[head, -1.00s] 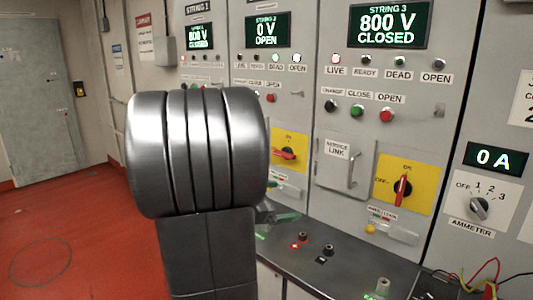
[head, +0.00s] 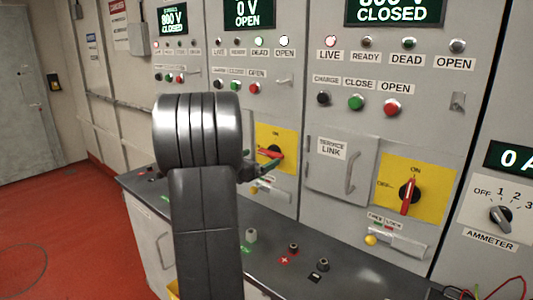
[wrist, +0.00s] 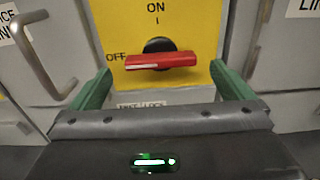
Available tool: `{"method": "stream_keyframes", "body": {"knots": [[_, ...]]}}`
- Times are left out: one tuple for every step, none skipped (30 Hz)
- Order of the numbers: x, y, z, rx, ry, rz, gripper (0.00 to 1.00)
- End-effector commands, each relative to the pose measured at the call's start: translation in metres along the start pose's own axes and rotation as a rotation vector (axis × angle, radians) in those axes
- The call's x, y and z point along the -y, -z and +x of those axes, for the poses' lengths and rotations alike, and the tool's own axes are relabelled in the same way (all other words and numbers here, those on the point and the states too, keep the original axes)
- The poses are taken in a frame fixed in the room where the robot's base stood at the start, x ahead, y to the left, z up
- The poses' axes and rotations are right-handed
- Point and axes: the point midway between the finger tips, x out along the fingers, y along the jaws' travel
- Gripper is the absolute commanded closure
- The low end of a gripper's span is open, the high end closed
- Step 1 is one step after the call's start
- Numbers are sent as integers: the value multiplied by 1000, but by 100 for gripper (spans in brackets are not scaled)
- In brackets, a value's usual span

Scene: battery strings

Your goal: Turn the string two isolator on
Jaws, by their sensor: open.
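The string two isolator is a red handle (wrist: 160,61) on a black hub, on a yellow plate (wrist: 190,20). The handle lies horizontal, its white-marked end towards OFF at the left; ON is above. In the head view the red handle (head: 270,153) also lies across its yellow plate, partly behind my arm. My gripper (wrist: 160,70) is open, its green fingers left and right of the handle with gaps on both sides. In the head view my gripper (head: 259,170) shows small just in front of the plate. Touch cannot be told.
The string 3 isolator (head: 408,194) stands to the right with its handle near upright. A door handle (wrist: 45,60) sticks out left of the fingers in the wrist view. A dark bench ledge (head: 265,237) with terminals runs below the panels. Red floor (head: 85,220) is clear at left.

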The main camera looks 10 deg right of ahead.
Motion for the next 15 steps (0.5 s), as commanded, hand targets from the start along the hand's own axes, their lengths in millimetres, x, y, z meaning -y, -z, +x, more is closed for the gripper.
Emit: {"method": "stream_keyframes", "body": {"knots": [[1, -1, 11, -2, 4, 0, 0], [1, -1, 16, -1, 3, 0, 0], [1, -1, 22, 0, 3, 0, 0], [1, -1, 26, -1, 3, 0, 0], [0, 0, 30, -2, 2, 0, 0], [0, 0, 34, -2, 2, 1, 0], [0, 0, 37, -1, 1, 1, 0], [0, -1, 39, 0, 1, 1, 0], [0, 0, 42, 0, 1, 1, 0], [0, 0, 43, 0, 1, 1, 0], [0, 0, 44, -1, 1, 1, 0], [0, 0, 45, -1, 0, 1, 0], [0, 0, 45, -1, 0, 1, 0], [0, 0, 46, -1, 0, 1, 0], [0, 0, 46, -1, 0, 1, 0]]}}
